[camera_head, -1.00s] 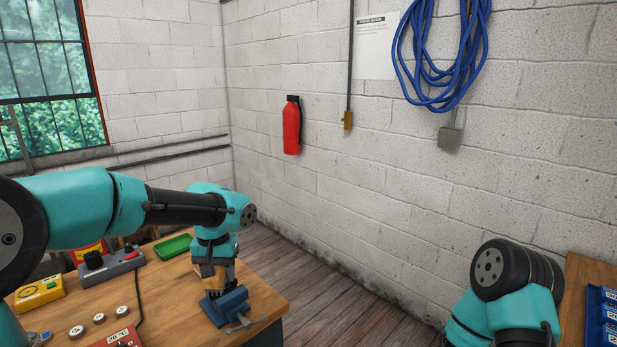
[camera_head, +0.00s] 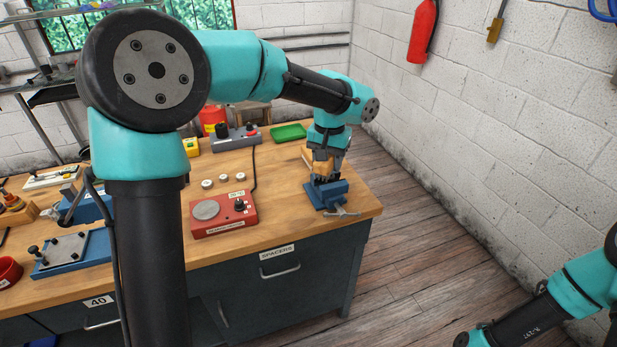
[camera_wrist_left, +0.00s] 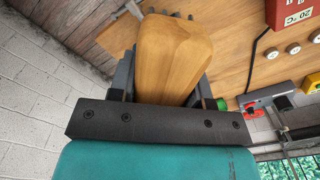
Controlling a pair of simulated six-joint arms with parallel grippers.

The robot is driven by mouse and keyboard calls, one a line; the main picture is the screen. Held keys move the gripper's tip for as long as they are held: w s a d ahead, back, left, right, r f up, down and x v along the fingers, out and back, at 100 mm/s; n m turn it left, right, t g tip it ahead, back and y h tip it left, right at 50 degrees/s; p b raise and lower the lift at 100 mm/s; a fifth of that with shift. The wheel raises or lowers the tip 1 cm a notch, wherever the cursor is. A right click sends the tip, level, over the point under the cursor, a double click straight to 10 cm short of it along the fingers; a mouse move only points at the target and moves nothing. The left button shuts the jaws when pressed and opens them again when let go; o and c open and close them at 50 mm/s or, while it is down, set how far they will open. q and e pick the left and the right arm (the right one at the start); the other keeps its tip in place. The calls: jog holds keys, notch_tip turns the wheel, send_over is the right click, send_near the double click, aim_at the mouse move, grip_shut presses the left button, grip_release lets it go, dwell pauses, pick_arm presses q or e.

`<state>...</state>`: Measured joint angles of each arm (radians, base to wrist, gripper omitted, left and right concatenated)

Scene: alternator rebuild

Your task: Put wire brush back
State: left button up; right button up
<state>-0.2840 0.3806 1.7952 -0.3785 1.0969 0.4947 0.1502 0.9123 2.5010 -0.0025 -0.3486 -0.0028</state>
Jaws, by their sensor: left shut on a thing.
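The wire brush shows as a tan wooden handle (camera_wrist_left: 172,60) between the fingers of my left gripper in the left wrist view. In the head view a bit of its wood (camera_head: 308,156) shows beside the fingers. My left gripper (camera_head: 325,171) is shut on it, low above a blue vise (camera_head: 328,195) at the bench's right end. The bristles are hidden, and I cannot tell whether the brush touches the vise or bench. My right gripper is out of view.
The wooden bench (camera_head: 285,226) carries a red hot plate box (camera_head: 224,214), a grey switch box (camera_head: 234,138), a green tray (camera_head: 288,132) and a blue fixture (camera_head: 72,252). Bare bench top lies between the red box and the vise. A walkway is clear to the right.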

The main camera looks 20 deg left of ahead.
pick_arm(q)
jog(key=a+f+n, duration=0.3)
jog(key=a+f, duration=0.2)
jog(key=a, duration=0.1)
jog(key=a+f+n, duration=0.2)
jog(key=a+f, duration=0.3)
jog(key=a, duration=0.1)
jog(key=a+f+n, duration=0.3)
jog(key=a+f, duration=0.2)
jog(key=a, duration=0.2)
jog(key=shift+s+a+n, duration=0.1)
jog(key=shift+s+n, duration=0.2)
jog(key=shift+s, duration=0.1)
send_over(264, 175)
jog(key=shift+s+d+f, duration=0.15)
jog(key=shift+d+f, duration=0.05)
jog(key=shift+f, duration=0.45)
jog(key=shift+w+a, duration=0.15)
jog(key=shift+w, duration=0.1)
jog(key=shift+f, duration=1.8)
jog(key=shift+f, duration=0.1)
